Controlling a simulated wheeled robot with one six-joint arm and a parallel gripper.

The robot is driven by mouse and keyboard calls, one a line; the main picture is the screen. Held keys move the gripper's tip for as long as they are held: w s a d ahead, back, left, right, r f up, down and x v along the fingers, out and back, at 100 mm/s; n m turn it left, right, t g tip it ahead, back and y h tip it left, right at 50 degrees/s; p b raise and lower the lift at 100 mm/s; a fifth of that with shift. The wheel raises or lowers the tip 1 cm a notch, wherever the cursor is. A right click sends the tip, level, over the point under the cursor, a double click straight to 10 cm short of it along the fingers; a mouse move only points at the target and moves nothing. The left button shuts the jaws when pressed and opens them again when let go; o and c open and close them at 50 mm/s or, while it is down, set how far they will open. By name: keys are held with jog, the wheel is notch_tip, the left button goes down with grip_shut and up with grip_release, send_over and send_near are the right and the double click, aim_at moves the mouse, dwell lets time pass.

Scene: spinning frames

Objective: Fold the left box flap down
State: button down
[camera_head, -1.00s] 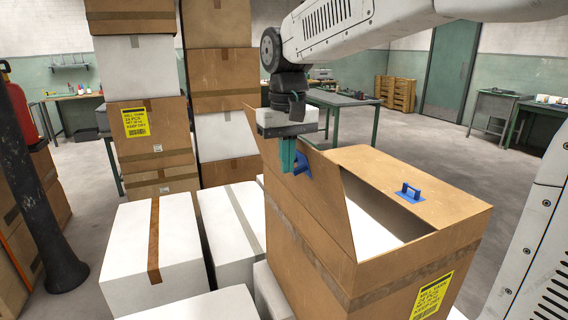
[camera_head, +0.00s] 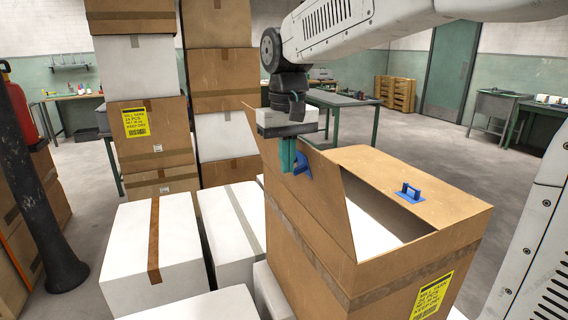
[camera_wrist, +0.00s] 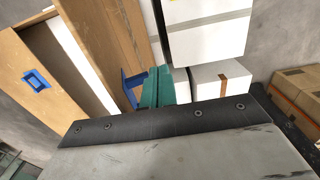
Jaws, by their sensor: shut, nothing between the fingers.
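The brown cardboard box (camera_head: 400,268) stands open at the right in the head view. The right flap (camera_head: 425,188) lies flat and has a blue handle (camera_head: 410,193). My gripper (camera_head: 288,168) is shut, with teal fingers pointing down beside the left flap's handle; I cannot tell whether they touch it. In the wrist view, the teal fingers (camera_wrist: 157,86) are close to the left flap's handle (camera_wrist: 132,90). A white interior shows between the flaps.
White boxes (camera_head: 150,243) stand left of the open box. Tall stacks of brown and white boxes (camera_head: 222,75) rise behind them. A dark post (camera_head: 32,195) stands at the far left. Open floor (camera_head: 450,155) lies behind the box.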

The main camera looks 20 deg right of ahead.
send_over(317, 189)
jog(key=w, duration=0.1)
jog(key=shift+d, duration=0.2)
dwell(0.5)
jog(key=shift+d, duration=0.1)
jog(key=shift+w+d+r, duration=0.1)
jog(key=shift+d, duration=1.05)
jog(key=shift+w+d+r, duration=0.1)
jog(key=shift+d, duration=1.05)
jog(key=shift+d+f, duration=0.15)
jog(key=shift+d, duration=1.15)
jog(key=shift+d+f, duration=0.1)
jog(key=shift+d, duration=1.15)
